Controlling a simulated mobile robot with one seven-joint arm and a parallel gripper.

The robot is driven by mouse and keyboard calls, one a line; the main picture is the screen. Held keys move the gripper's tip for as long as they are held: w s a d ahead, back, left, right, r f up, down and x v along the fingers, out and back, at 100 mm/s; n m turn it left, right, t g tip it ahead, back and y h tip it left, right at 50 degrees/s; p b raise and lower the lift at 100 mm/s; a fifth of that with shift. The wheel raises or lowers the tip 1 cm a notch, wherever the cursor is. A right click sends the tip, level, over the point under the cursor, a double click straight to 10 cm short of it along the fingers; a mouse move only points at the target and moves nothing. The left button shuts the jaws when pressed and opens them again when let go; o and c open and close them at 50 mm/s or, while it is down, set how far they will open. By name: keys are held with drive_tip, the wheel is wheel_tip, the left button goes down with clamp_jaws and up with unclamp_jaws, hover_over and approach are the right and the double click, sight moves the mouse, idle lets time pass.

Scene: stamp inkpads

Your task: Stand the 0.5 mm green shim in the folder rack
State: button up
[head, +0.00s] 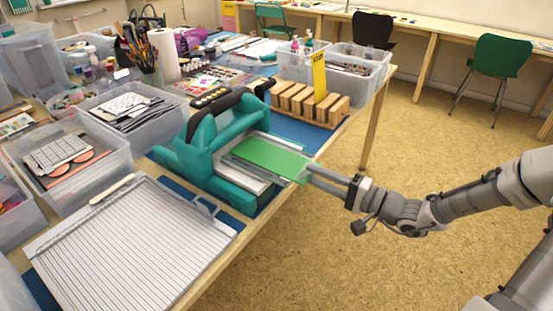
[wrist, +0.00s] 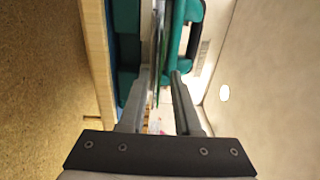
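The green shim (head: 268,156) is a flat green sheet lying on the plate stack in the bed of the teal press (head: 205,150), with its near right end toward my gripper. My gripper (head: 308,174) is at that end, its fingers one above the other. In the wrist view my gripper (wrist: 160,76) has its fingers apart, with thin plate edges (wrist: 158,40) seen edge-on between them. I cannot tell the shim from the plates there. The folder rack (head: 308,106) is a row of wooden blocks behind the press, with a yellow card (head: 319,74) standing upright in it.
A white ridged board (head: 125,250) lies at the table's front left. Clear bins (head: 68,150) with sheets and pads stand along the left. Another clear bin (head: 350,72) stands behind the rack. The floor (head: 400,150) right of the table is open around my arm.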

clamp_jaws()
drive_tip(key=shift+r, duration=0.1)
drive_tip(key=shift+s+d+r+p, duration=0.2)
drive_tip(key=shift+d+r+p, duration=0.05)
drive_tip(key=shift+r+p, duration=0.3)
drive_tip(key=shift+s+d+r+p, duration=0.2)
drive_tip(key=shift+d+r+p, duration=0.05)
drive_tip(key=shift+r+p, duration=0.25)
drive_tip(key=s+d+r+p, duration=0.3)
drive_tip(key=s+d, duration=0.3)
drive_tip(key=d, duration=0.2)
drive_tip(key=s+d+r+p, duration=0.4)
drive_tip(key=s+d+p, duration=0.1)
drive_tip(key=d, duration=0.3)
drive_tip(key=shift+s, duration=0.35)
drive_tip(key=shift+d, duration=0.1)
